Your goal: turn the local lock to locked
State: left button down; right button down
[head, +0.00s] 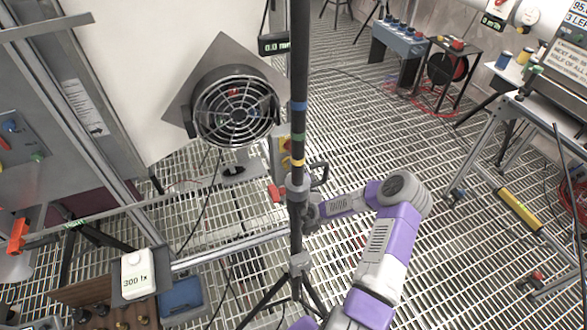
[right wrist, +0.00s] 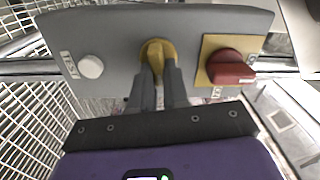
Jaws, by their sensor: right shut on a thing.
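In the right wrist view a grey control panel (right wrist: 115,50) fills the top. It carries a yellow turn knob (right wrist: 154,50) in the middle and a red rotary handle (right wrist: 230,68) on a yellow square plate to its right. My right gripper (right wrist: 158,82) is shut on the yellow knob, one finger on each side. The fingers hide part of the knob, and I cannot read a label for it or its set position. In the head view my right arm (head: 390,240) reaches toward the dark pole, which partly hides the panel and gripper. My left gripper is not in view.
A white button (right wrist: 90,66) marked TEST sits left of the knob. A dark upright pole (head: 298,100) with coloured bands stands on a tripod close to my right arm. A round caged fan (head: 237,108) is left of it. Open grating floor (head: 480,240) lies to the right.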

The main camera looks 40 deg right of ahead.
jog(key=shift+f+m, duration=0.15)
jog(key=shift+m, duration=0.75)
jog(key=c, duration=1.1)
grip_release()
jog(key=shift+s, duration=0.15)
jog(key=shift+p+v, duration=0.85)
jog(key=shift+v, duration=2.85)
